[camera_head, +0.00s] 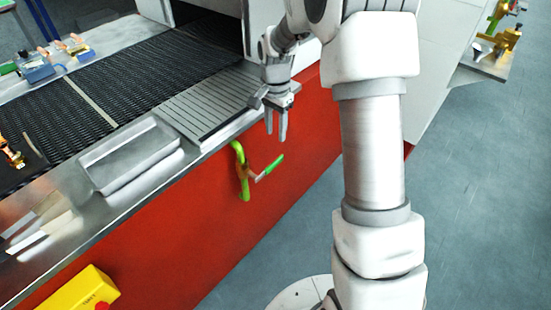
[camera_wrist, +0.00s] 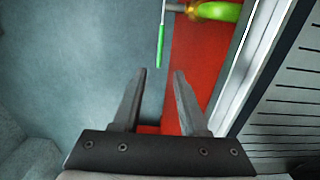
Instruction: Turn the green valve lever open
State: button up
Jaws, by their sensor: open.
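The green valve lever (camera_head: 270,167) sticks out to the right from its valve on the red side panel of the machine. A bright green pipe (camera_head: 238,153) runs above and below the brass-coloured valve body (camera_head: 243,172). My gripper (camera_head: 276,138) points down, open and empty, above and a little right of the lever, apart from it. In the wrist view the lever (camera_wrist: 161,45) shows at the top, beyond the fingertips of my gripper (camera_wrist: 160,72). Part of the green pipe (camera_wrist: 222,11) shows at the top right there.
The metal edge of the belt machine (camera_head: 205,160) runs just left of my gripper. A yellow box with a red button (camera_head: 80,292) is at the lower left. Grey floor (camera_head: 480,200) is clear to the right.

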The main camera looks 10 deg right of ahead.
aim_at(276, 161)
notch_tip(276, 161, down, 12)
jog(key=shift+b, duration=0.6)
grip_shut()
dwell(1.1)
